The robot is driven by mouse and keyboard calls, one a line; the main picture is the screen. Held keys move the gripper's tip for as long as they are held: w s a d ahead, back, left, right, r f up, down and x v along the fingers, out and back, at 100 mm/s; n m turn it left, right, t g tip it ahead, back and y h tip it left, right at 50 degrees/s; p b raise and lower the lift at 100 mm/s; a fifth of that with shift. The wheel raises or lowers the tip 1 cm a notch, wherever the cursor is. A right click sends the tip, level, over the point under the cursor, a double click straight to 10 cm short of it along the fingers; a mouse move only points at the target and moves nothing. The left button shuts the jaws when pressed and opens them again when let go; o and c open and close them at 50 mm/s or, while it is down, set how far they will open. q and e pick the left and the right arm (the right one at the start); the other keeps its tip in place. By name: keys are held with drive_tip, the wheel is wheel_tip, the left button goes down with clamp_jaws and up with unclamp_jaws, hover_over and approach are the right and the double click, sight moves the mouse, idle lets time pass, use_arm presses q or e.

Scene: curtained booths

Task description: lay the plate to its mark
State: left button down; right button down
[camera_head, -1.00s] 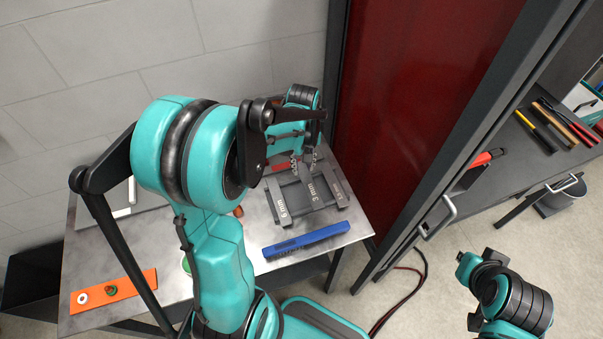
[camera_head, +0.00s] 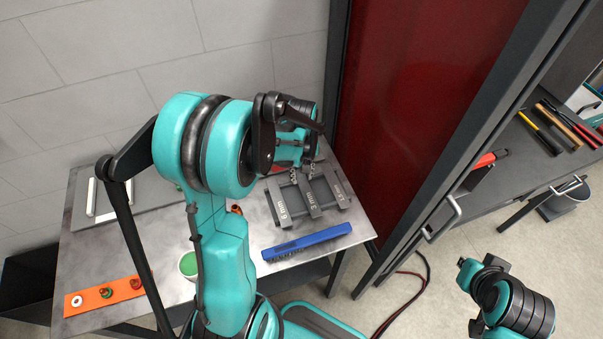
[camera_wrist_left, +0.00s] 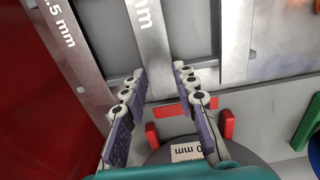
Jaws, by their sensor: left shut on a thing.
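My left gripper (camera_head: 305,170) reaches over the far side of the bench. In the left wrist view its two fingers (camera_wrist_left: 160,72) are shut on the narrow end of the grey 3 mm plate (camera_wrist_left: 152,35). That plate (camera_head: 311,203) lies along the dark rack, between the 6 mm plate (camera_head: 282,207) and the 1.5 mm plate (camera_head: 337,187). The 1.5 mm plate (camera_wrist_left: 66,45) also shows in the wrist view.
A blue brush-like bar (camera_head: 306,241) lies in front of the rack. An orange strip with round pieces (camera_head: 105,292) and a green-topped cup (camera_head: 188,264) stand at left. A dark post and red curtain (camera_head: 430,90) close off the right side.

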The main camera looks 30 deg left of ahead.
use_arm(q)
drive_tip(key=c, duration=1.2)
unclamp_jaws()
drive_tip(key=shift+r+p, duration=0.2)
drive_tip(key=shift+p, duration=0.1)
wheel_tip(320, 180, up, 11)
drive_tip(key=p, duration=0.3)
wheel_tip(320, 180, up, 6)
drive_tip(key=m+t, duration=0.3)
drive_tip(key=m, duration=0.1)
hover_over(309, 198)
drive_tip(key=s+d+m+t, duration=0.2)
drive_tip(key=s+m, duration=0.1)
drive_tip(key=s+d+m+t, duration=0.2)
drive_tip(key=s+d+m, duration=0.1)
drive_tip(key=shift+s+d+r+p, duration=0.15)
drive_tip(key=shift+p, duration=0.15)
